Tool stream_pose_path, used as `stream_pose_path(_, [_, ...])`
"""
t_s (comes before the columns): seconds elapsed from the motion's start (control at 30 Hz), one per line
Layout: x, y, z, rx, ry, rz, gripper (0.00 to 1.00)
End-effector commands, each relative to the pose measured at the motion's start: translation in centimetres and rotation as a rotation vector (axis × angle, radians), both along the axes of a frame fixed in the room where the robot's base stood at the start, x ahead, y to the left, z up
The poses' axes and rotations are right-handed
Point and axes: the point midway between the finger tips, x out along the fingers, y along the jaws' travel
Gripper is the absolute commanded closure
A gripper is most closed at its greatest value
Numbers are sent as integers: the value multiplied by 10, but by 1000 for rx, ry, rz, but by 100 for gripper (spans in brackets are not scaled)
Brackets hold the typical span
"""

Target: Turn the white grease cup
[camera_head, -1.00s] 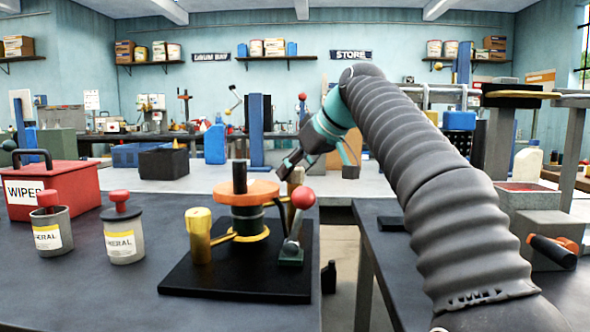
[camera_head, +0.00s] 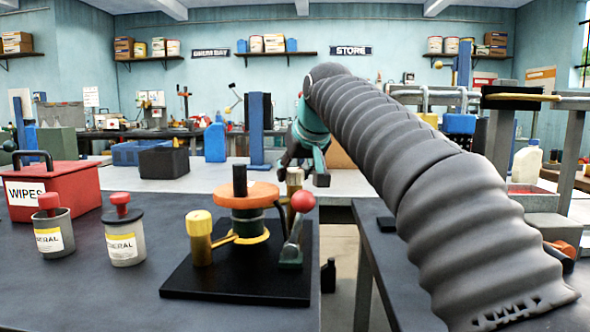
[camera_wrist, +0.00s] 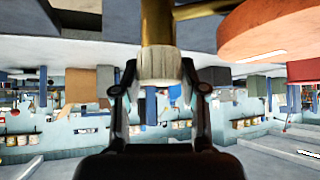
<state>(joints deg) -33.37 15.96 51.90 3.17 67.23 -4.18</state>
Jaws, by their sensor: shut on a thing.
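The white grease cup (camera_wrist: 158,67) fills the space between the fingertips in the wrist view, which is upside down. It is pale and ridged, on the end of a brass stem (camera_wrist: 157,22). My gripper (camera_wrist: 159,78) is shut on it, one finger on each side. In the head view, a pale and brass cup (camera_head: 294,181) stands behind the red-knobbed lever, beside the orange disc of the pump (camera_head: 246,194). My gripper (camera_head: 308,167) is there, its fingertips partly hidden. Whether the cup has rotated cannot be told.
A gold cup (camera_head: 200,237) stands on the near left of the black base plate (camera_head: 215,285). The red-knobbed lever (camera_head: 296,228) is close to my gripper. Two grey pots (camera_head: 125,240) and a red wipes box (camera_head: 62,190) stand left. A gap separates the two benches.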

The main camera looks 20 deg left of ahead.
Motion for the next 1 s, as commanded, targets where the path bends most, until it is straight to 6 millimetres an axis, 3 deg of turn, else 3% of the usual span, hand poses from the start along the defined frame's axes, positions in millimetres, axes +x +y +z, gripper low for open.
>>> stream_pose_path(0.27, [0, 0, -1, -1, 2, 1, 93])
stream_pose_path(0.3, [0, 0, -1, -1, 2, 1, 50])
stream_pose_path(0.4, [0, 0, -1, 0, 1, 1, 32])
stream_pose_path(0.77, [-2, -2, 3, 1, -1, 0, 32])
stream_pose_path(1.0, [-21, -16, 28, 2, -3, 0, 32])
